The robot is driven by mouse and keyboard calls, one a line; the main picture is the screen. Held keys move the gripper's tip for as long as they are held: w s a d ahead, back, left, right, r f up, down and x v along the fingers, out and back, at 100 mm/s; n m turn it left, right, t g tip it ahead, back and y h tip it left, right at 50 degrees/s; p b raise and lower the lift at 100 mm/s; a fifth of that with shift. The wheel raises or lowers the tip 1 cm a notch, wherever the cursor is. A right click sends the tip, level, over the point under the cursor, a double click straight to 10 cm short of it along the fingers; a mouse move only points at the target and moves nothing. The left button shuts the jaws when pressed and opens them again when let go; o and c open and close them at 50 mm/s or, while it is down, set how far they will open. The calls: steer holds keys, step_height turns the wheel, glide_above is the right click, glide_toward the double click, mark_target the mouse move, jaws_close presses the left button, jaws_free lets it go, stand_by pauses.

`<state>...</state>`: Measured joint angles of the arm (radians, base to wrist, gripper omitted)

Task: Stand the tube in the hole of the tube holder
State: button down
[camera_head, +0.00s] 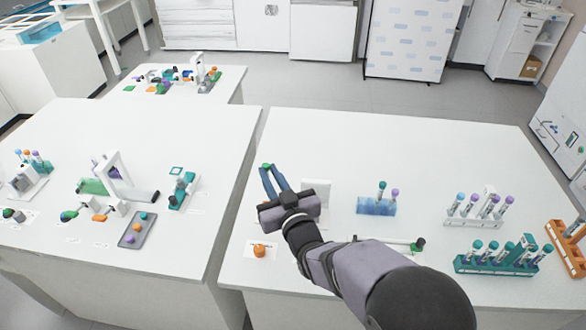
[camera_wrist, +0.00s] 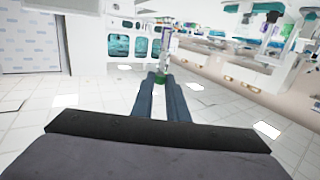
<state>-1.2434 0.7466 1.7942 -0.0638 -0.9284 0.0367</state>
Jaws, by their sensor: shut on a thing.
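My gripper (camera_head: 267,172) is raised over the left part of the right-hand table, its two blue-grey fingers closed on a small green piece (camera_head: 266,166), which looks like the cap of the tube. In the wrist view, the green cap (camera_wrist: 160,79) sits between the fingertips. A pale, purple-marked shape rises beyond it; I cannot tell whether it is the tube's body or background. A translucent blue holder (camera_head: 366,207) stands right of my gripper with a teal-capped tube (camera_head: 382,190) and a purple-capped tube (camera_head: 394,196) upright in it. Any empty hole in it is too small to see.
A white rack (camera_head: 462,217), a green rack (camera_head: 470,266) and an orange rack (camera_head: 553,236) hold tubes at the right. A white track-like piece with a dark green knob (camera_head: 418,245) lies beside my arm. An orange object (camera_head: 259,251) sits in front. The table's back is clear.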

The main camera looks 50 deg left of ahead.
steer(key=shift+s+a, duration=0.1)
steer(key=shift+s, duration=0.25)
steer(key=shift+f, duration=0.2)
steer(key=shift+f+b, duration=1.1)
steer(key=shift+f, duration=1.2)
steer(key=shift+f+b, duration=0.35)
steer(key=shift+b, duration=0.9)
steer(key=shift+f+b, duration=1.3)
steer(key=shift+b, duration=0.25)
stand_by(0.4)
steer(key=c, duration=1.7)
jaws_free()
steer(key=shift+o, duration=0.2)
